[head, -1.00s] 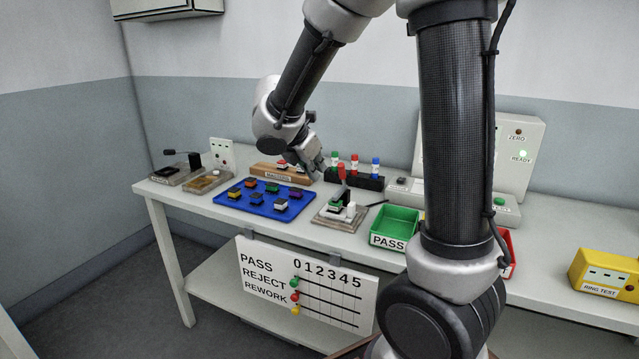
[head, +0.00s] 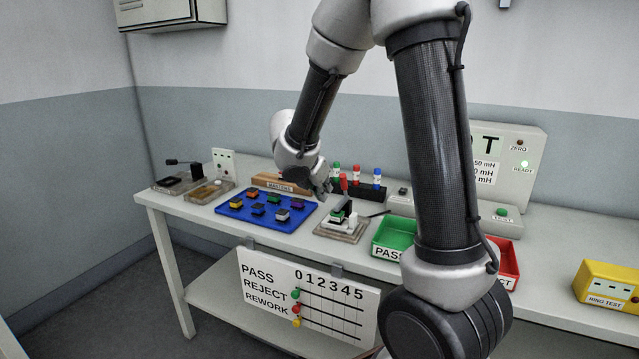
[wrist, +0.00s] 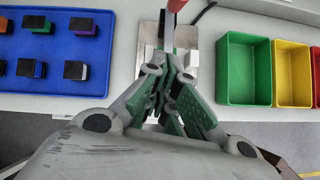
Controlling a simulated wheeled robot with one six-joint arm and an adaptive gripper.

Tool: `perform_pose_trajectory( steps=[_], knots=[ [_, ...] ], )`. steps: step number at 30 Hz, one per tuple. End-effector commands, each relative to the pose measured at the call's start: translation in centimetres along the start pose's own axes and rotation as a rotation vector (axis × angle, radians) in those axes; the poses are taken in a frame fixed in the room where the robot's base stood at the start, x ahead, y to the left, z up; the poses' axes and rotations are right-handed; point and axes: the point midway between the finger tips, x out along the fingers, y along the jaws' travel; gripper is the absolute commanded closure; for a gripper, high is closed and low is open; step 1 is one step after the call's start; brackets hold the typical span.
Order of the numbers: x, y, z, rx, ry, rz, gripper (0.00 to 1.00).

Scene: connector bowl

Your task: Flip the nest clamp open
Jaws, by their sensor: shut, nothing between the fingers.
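The nest (head: 341,231) is a small fixture on a wooden-looking base near the bench's front edge, right of the blue tray. Its clamp has a red-tipped handle (head: 344,183) that stands up. In the wrist view the red handle tip (wrist: 176,5) is at the top edge, and the nest's metal plate (wrist: 147,65) lies below it. My gripper (head: 325,194) is just left of the handle in the head view. In the wrist view my gripper (wrist: 172,55) is shut and empty, over the nest, hiding much of it. Whether the fingers touch the handle I cannot tell.
A blue tray (head: 235,211) with several coloured connectors lies left of the nest. A green PASS bin (head: 393,238) and a red bin (head: 508,258) stand to the right. A rack with capped bottles (head: 368,191) and a wooden MASTERS block (head: 268,182) stand behind.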

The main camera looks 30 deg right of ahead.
Motion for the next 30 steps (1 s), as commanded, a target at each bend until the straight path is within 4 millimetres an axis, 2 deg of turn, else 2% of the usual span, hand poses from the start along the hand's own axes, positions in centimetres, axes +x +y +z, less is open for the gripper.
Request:
perform_pose_trajectory(
  steps=[3, 6, 9, 15, 30],
  knots=[
    [2.8, -0.2, 0.0, 0.0, 0.002, -0.007, 1.0],
    [4.2, -0.1, 0.5, 0.003, 0.001, -0.002, 1.0],
    [4.4, 0.0, 2.1, 0.004, 0.0, 0.0, 1.0],
    [4.8, 0.0, 3.6, 0.002, 0.001, 0.0, 1.0],
    [4.8, 0.0, 4.0, 0.001, 0.007, 0.0, 1.0]
  ],
)
